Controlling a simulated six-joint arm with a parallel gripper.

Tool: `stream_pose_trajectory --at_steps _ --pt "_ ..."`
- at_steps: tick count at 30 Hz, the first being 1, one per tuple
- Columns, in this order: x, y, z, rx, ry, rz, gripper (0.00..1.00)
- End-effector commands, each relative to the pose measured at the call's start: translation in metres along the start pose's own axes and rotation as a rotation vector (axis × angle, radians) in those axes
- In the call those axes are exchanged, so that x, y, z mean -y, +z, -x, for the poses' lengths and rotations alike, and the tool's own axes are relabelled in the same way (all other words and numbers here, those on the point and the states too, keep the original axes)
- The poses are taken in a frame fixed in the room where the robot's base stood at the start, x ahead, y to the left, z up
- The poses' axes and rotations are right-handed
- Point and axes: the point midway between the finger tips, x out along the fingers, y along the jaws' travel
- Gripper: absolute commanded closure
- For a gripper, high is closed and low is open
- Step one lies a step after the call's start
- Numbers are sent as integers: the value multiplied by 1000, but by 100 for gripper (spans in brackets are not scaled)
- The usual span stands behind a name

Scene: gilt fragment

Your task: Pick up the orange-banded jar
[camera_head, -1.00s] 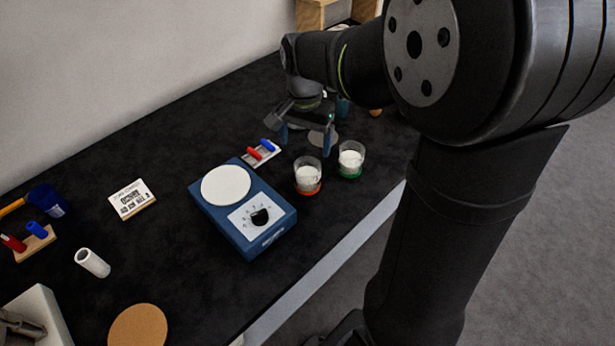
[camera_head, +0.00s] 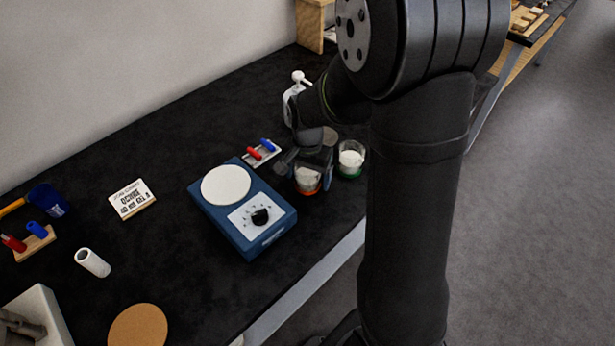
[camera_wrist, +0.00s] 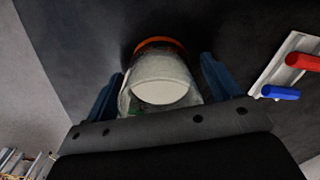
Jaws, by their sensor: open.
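The orange-banded jar (camera_head: 308,181) is clear glass with white contents and an orange band at its base. It stands on the black bench, right of the blue stirrer plate. In the wrist view the jar (camera_wrist: 158,82) sits between the two blue fingers of my gripper (camera_wrist: 163,82), with dark gaps toward the fingertips. My gripper (camera_head: 309,172) is open around it, and partly hides the jar's upper part in the head view. A similar jar with a green band (camera_head: 351,160) stands just to the right.
The blue stirrer plate (camera_head: 222,222) with a white disc is close on the left. A small rack with red and blue pieces (camera_head: 254,157) lies behind it. A white bottle (camera_head: 297,84) stands farther back. The bench's front edge (camera_head: 330,262) is near.

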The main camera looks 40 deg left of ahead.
Motion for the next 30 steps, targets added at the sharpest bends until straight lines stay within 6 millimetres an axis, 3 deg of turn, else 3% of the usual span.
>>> stream_pose_trajectory --at_steps 5,13,23,30 --pt "0 0 0 0 0 0 19" --pt "0 0 0 0 0 0 72" --pt "0 0 4 -1 -1 0 72" --pt "1 -1 33 -4 -4 0 72"
